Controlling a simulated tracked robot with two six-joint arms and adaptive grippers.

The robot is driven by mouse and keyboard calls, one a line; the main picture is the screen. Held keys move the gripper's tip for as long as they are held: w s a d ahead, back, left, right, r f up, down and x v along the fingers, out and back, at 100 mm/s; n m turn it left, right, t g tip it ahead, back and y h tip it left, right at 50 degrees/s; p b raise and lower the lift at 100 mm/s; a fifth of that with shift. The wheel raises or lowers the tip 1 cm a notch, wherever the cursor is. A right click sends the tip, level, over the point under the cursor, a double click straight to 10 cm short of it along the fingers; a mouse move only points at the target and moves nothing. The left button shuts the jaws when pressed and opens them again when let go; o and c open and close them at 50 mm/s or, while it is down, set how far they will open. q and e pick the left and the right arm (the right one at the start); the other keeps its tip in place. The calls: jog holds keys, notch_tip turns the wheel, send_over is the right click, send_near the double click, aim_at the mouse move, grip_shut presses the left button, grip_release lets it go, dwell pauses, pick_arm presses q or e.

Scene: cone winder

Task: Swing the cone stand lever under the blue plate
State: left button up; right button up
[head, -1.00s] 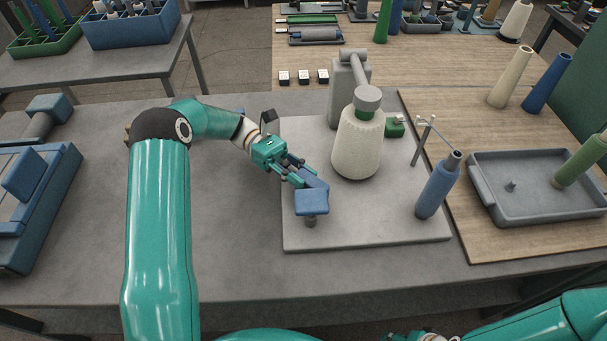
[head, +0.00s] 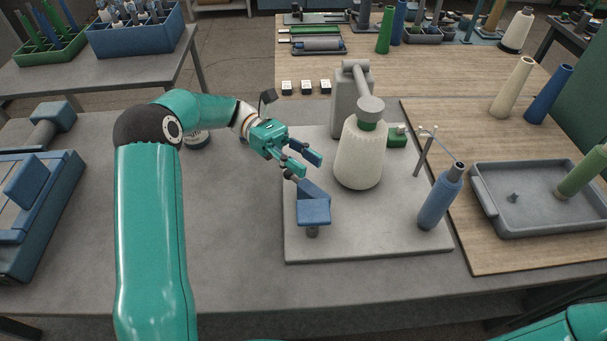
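The cone stand is a grey board (head: 375,235) carrying a white yarn cone (head: 360,155) on a green-topped holder. At its front left, a square blue plate (head: 314,213) sits over a short grey post (head: 313,231). A slanted blue piece (head: 310,188) runs back from the plate; I cannot tell whether it is part of the lever. Under the plate only the post shows. My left gripper (head: 307,167) is open and empty, just behind and above the slanted piece, left of the cone. Whether a fingertip touches it is unclear. My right gripper is out of view.
A blue tube (head: 439,198) and a thin metal guide (head: 423,155) stand at the board's right. A grey tray (head: 530,225) lies further right. A blue machine (head: 45,210) stands at the left. The grey table between it and the board is mostly clear.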

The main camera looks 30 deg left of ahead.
pick_arm(q)
jog(key=shift+r, duration=1.25)
